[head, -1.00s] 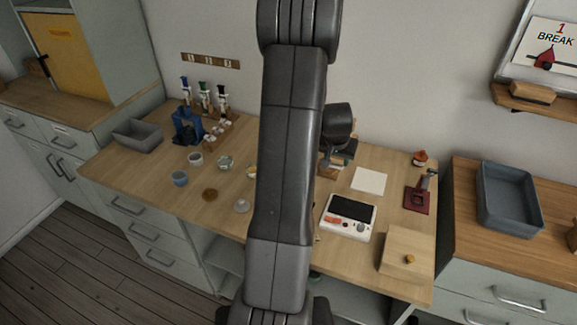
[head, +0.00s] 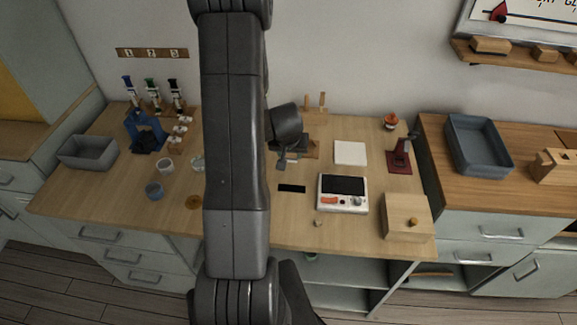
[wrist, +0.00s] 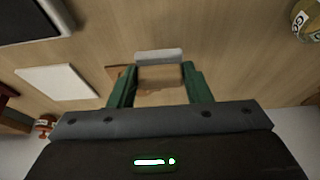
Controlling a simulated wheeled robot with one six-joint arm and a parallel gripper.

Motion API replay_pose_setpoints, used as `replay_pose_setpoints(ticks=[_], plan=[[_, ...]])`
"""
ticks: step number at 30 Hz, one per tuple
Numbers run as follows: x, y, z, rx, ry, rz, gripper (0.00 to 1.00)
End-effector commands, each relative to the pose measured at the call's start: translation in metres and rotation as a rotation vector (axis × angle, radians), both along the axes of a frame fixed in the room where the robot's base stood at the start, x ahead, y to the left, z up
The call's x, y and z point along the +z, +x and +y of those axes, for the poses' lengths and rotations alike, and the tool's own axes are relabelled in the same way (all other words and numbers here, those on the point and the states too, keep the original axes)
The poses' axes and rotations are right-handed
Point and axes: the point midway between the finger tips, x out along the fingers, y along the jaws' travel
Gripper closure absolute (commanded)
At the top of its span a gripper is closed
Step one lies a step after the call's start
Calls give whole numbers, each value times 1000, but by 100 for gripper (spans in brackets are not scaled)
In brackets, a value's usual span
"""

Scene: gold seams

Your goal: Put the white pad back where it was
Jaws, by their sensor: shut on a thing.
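My gripper (wrist: 159,68) has its green fingers closed on a small pale grey-white pad (wrist: 158,55), which spans the fingertips in the wrist view. In the head view my gripper (head: 289,160) hangs over the middle of the bench, left of a flat white square (head: 350,153) lying on the wood. That square also shows at the left of the wrist view (wrist: 55,83), apart from my fingers. I cannot tell for sure whether the held piece or the flat square is the white pad.
A white device with a dark screen (head: 343,193) sits in front of the square. A black rectangle (head: 292,188) lies left of it. A wooden box (head: 408,217) and red stand (head: 399,158) are to the right. Cups and a grey bin (head: 88,151) are left. My arm hides part of the bench.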

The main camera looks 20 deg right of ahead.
Motion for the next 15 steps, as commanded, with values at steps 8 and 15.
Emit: replay_pose_setpoints(ticks=[8, 15], plan=[[-18, 0, 0, 0, 0, 1, 77], [-43, 0, 0, 1, 0, 2, 77]])
